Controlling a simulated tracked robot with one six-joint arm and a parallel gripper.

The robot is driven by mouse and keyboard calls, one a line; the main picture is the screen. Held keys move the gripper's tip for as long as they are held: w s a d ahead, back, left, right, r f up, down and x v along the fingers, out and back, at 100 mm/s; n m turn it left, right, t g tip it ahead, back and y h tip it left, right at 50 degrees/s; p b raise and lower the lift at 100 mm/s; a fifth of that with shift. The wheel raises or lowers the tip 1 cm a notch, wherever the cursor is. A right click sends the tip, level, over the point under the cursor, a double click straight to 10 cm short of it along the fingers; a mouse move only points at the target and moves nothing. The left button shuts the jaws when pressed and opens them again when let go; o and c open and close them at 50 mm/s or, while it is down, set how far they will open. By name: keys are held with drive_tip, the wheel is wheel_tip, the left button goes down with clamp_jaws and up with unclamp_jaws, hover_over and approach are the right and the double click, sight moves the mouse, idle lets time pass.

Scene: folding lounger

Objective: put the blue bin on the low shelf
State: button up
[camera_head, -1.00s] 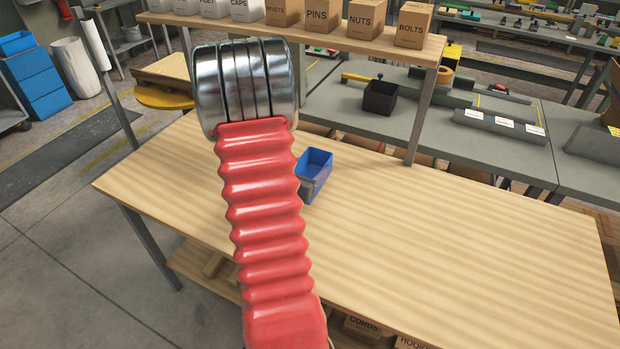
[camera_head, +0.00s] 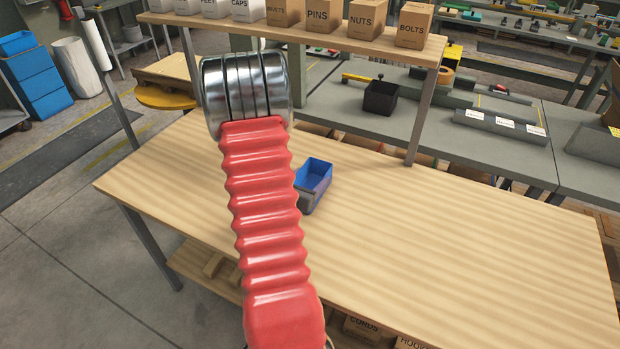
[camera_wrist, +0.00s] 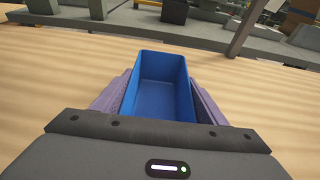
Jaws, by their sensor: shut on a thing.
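The blue bin (camera_head: 316,179) is an open, empty box by the wooden table top, just right of my red arm in the head view. In the wrist view the blue bin (camera_wrist: 162,90) sits between the two purplish fingers of my gripper (camera_wrist: 160,98), which is shut on it. In the head view my arm hides most of the gripper. I cannot tell whether the bin touches the table top. A low shelf (camera_head: 190,262) shows under the table, partly hidden by my arm and the table top.
The wooden table top (camera_head: 450,240) is clear to the right. A raised shelf (camera_head: 330,36) with labelled boxes stands at its back on metal posts (camera_head: 424,115). Boxes (camera_head: 362,327) and wooden pieces lie beneath the table. A grey bench (camera_head: 480,140) is behind.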

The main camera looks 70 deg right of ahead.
drive_tip(key=shift+f, duration=0.1)
drive_tip(key=o, duration=1.2)
